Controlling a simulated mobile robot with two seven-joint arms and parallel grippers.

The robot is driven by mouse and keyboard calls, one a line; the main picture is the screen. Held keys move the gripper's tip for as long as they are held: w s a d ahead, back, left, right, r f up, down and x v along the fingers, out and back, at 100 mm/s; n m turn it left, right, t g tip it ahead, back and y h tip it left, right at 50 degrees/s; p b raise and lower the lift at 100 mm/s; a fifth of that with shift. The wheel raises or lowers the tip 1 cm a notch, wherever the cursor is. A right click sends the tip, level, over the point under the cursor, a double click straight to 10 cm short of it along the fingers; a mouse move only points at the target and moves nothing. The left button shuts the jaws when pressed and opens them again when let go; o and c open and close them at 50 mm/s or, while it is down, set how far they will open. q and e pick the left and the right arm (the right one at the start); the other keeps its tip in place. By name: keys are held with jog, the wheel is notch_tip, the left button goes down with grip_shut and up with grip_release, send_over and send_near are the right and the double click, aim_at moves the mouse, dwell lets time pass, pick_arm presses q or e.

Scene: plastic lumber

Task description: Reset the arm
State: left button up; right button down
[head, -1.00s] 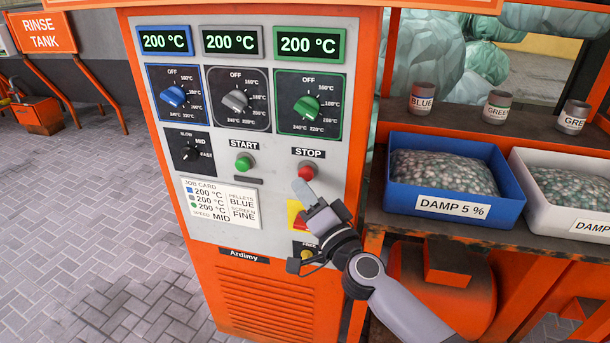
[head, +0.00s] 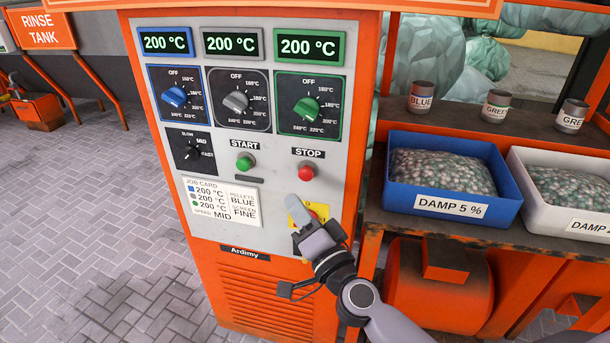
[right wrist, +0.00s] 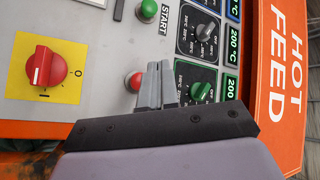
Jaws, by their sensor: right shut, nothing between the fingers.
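My right gripper (head: 298,207) is shut and empty in front of the lower part of the orange machine's control panel (head: 225,185). In the head view it covers most of a yellow plate (head: 320,211), which lies below the red STOP button (head: 306,173). In the right wrist view the closed fingers (right wrist: 158,66) appear beside the red STOP button (right wrist: 134,81); I cannot tell whether they touch anything there. That view also shows a red rotary switch (right wrist: 44,68) on the yellow plate. My left gripper is not in view.
The green START button (head: 244,162) and three temperature dials, including the green-framed one (head: 306,108), are higher on the panel. Three displays read 200 °C. A blue bin (head: 450,175) and a white bin (head: 575,190) of pellets stand on a shelf at the right.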

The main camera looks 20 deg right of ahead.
dwell(0.4)
jog(key=s+d+f+n+g, duration=0.2)
jog(key=s+f+n+g, duration=0.3)
jog(key=s+f, duration=0.6)
jog(key=s+d+f+n+g+h+p, duration=0.1)
jog(key=s+d+f+n+g, duration=0.2)
jog(key=s+f+n, duration=0.4)
jog(key=s+f+g, duration=0.1)
jog(key=s+f, duration=0.3)
jog(key=f, duration=0.1)
jog(key=shift+s+f+g, duration=0.2)
jog(key=shift+f+g, duration=0.2)
dwell(1.1)
